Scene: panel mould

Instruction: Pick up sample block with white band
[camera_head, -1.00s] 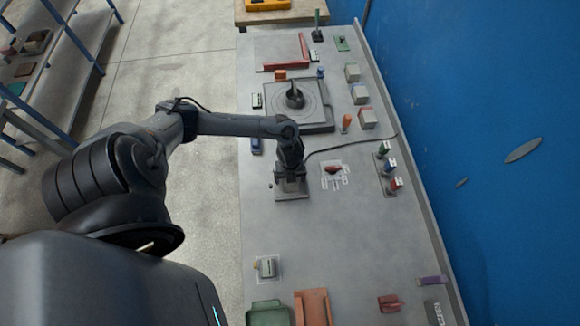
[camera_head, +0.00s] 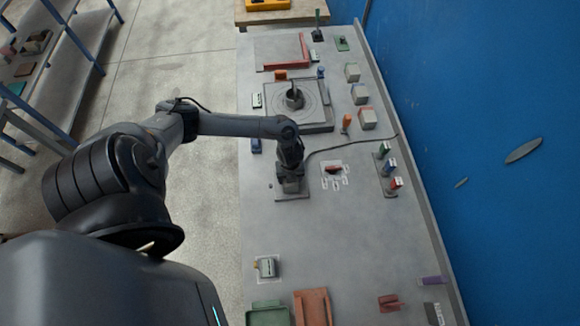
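Three beige-grey sample blocks stand in a row along the right side of the bench: a far block (camera_head: 352,72), a middle block (camera_head: 360,94) and a near block (camera_head: 368,119). They are too small here to tell which one has a white band. My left gripper (camera_head: 290,185) points down over a grey plate (camera_head: 305,186) at the bench's left side, apart from and to the left of the blocks. Its fingers are dark and too small to tell whether they are open or shut. My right gripper is not in view.
A square machine with a round disc (camera_head: 316,118) lies left of the blocks. An orange upright piece (camera_head: 346,121) stands beside the near block. A rack of coloured-topped pieces (camera_head: 391,190) and a cable are nearer. A blue wall (camera_head: 480,130) borders the right; the near middle bench is clear.

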